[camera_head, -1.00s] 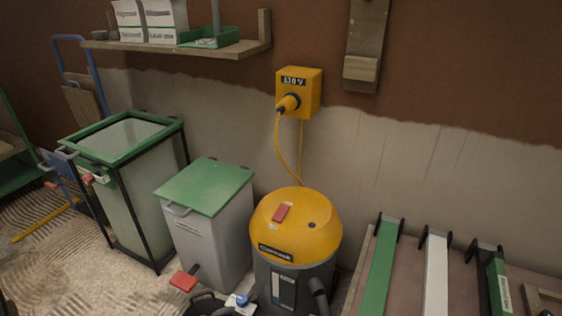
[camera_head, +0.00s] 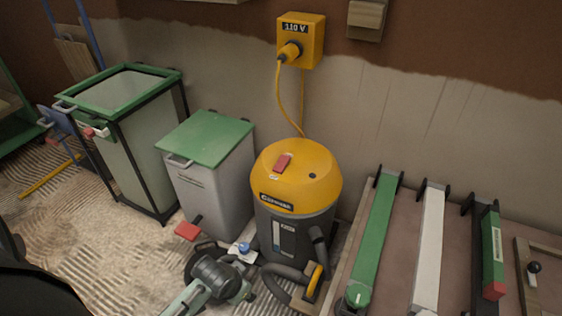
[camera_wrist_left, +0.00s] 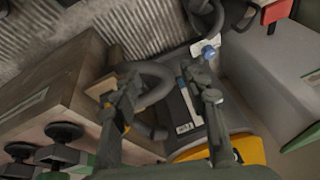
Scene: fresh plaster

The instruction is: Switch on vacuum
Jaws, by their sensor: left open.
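The vacuum (camera_head: 298,222) stands on the floor by the wall, with a grey body and a yellow domed lid (camera_head: 320,183). A red switch (camera_head: 282,163) sits on top of the lid. In the left wrist view the vacuum's grey body (camera_wrist_left: 186,108) shows beyond my left gripper (camera_wrist_left: 166,82), with a piece of its yellow lid (camera_wrist_left: 250,150) at the lower right. My left gripper is open and nothing shows between its fingers. It looks apart from the vacuum; the red switch is not visible in that view. My right gripper is in neither view.
A yellow 110 V socket box (camera_head: 300,40) has a plugged-in yellow cable. A grey bin (camera_head: 213,185) with a green lid stands left of the vacuum. A hand tool (camera_head: 212,280) and hose lie in front. A bench (camera_head: 405,200) with long bars is at the right.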

